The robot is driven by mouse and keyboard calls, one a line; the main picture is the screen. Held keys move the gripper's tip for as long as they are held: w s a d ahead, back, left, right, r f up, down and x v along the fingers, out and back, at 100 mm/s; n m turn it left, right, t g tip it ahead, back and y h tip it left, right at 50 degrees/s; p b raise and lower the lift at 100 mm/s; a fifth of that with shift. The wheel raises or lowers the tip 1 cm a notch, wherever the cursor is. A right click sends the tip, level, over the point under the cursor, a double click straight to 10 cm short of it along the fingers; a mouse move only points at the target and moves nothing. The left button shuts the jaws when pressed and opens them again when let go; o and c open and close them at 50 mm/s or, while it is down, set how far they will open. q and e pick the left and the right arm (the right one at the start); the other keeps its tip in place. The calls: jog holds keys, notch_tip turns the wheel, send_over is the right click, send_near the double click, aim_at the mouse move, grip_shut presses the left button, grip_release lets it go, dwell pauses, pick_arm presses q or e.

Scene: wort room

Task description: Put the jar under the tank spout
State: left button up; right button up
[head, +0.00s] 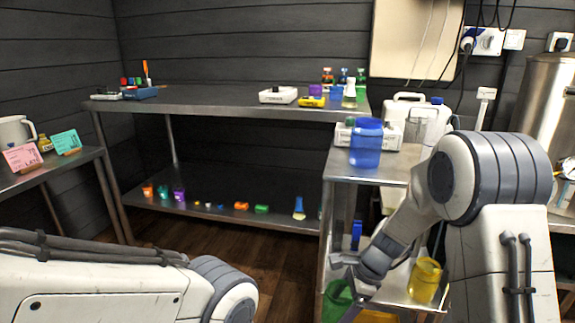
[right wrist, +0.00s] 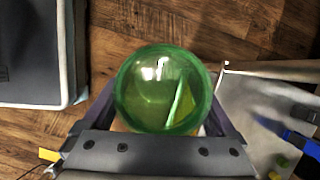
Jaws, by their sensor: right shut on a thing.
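A green see-through jar (right wrist: 165,88) sits between the two fingers of my right gripper (right wrist: 163,112), which is shut on it; I look down into its round mouth. In the head view the green jar (head: 337,301) is low at the bottom edge, partly hidden by my right gripper (head: 352,275), beside the steel cart. A blue jar (head: 366,150) stands on the cart's top, and a yellow jar (head: 425,280) stands on a lower shelf. A steel tank (head: 543,95) is at the far right, partly cut off; I cannot make out its spout. My left gripper is out of view.
The steel cart (head: 340,167) stands beside my right arm, with a white canister (head: 418,118) behind it. A long steel table (head: 215,104) carries small items on its top and lower shelf. Another table (head: 60,168) is at left. Wooden floor (head: 280,262) is open between.

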jog(key=n, duration=0.2)
jog(key=n+g, duration=0.1)
jog(key=shift+s+a+n+g, duration=0.15)
jog(key=shift+s+n+g, duration=0.15)
jog(key=shift+n, duration=0.1)
jog(key=n+g, duration=0.1)
jog(key=n, duration=0.1)
jog(key=s+d+n+h, duration=0.1)
jog(key=n, duration=0.2)
jog(key=s+d+n+g+h+p, duration=0.1)
jog(key=n, duration=0.2)
jog(key=shift+s+d+r+g, duration=0.1)
jog(key=shift+d+g, duration=0.1)
jog(key=shift+g, duration=0.1)
jog(key=d+r+n+h, duration=0.1)
jog(key=d+n+h, duration=0.1)
jog(key=d+n, duration=0.35)
notch_tip(320, 180, up, 29)
jog(key=s+a+n+p, duration=0.1)
jog(key=s+p, duration=0.2)
jog(key=p, duration=3.5)
jog(key=shift+a+g, duration=0.15)
jog(key=shift+g, duration=0.15)
